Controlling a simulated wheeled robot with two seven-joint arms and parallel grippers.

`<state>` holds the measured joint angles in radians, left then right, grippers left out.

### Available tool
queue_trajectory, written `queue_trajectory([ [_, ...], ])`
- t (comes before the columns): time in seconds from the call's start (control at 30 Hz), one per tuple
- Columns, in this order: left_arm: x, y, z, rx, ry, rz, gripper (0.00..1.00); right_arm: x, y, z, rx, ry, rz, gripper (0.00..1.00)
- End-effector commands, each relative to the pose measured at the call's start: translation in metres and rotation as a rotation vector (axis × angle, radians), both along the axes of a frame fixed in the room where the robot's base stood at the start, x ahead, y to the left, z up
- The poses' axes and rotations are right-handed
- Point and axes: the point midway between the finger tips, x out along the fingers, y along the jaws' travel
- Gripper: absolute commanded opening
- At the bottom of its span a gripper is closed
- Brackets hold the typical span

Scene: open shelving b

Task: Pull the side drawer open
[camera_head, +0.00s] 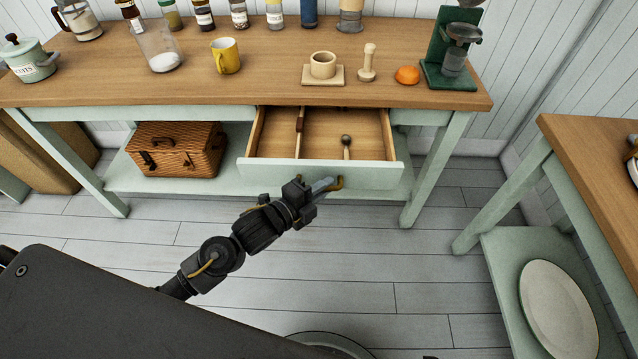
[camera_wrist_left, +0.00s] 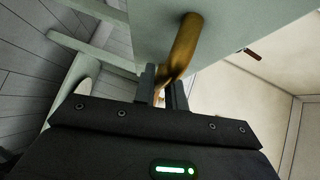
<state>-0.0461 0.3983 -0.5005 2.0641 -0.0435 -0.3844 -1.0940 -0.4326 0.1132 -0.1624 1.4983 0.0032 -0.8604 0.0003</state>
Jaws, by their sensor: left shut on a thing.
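The side drawer (camera_head: 372,177) has a pale green front and a wooden inside, and it stands open under the wooden table top. A divider splits it, and a dark-headed utensil (camera_head: 346,146) lies inside. My left gripper (camera_head: 330,185) is at the front of the drawer, shut on its brass handle (camera_head: 338,182). In the left wrist view, the brass handle (camera_wrist_left: 184,45) runs down from the drawer front (camera_wrist_left: 235,22) to between the fingers (camera_wrist_left: 165,88). My right gripper is not in view.
The table top (camera_head: 120,85) bears jars, a yellow mug (camera_head: 225,56), an orange (camera_head: 407,75) and a green press (camera_head: 455,55). A wicker basket (camera_head: 177,150) sits on the lower shelf. Another table (camera_head: 590,160) stands at the right. Bare floor (camera_head: 400,265) lies before the drawer.

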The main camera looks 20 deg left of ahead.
Motion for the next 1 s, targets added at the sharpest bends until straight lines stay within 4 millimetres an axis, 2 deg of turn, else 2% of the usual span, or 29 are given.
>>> queue_trajectory([
  [0.17, 0.0, 0.001, 0.0, 0.0, 0.0, 0.001, 0.0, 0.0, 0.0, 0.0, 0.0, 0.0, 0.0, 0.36],
  [0.2, 0.0, 0.001, 0.0, 0.0, 0.0, 0.001, 0.18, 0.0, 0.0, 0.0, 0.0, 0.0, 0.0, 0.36],
  [0.33, 0.0, 0.001, 0.0, 0.0, 0.0, 0.001, 0.34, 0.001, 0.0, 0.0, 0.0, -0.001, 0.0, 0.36],
  [0.67, -0.003, 0.002, 0.0, 0.001, 0.001, 0.001, 0.34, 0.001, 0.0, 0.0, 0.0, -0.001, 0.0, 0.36],
  [0.77, -0.012, 0.008, 0.0, 0.002, 0.003, 0.001, 0.34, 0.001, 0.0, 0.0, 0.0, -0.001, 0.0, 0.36],
  [1.0, -0.053, 0.032, 0.007, 0.001, 0.003, 0.0, 0.34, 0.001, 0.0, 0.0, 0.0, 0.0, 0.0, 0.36],
])
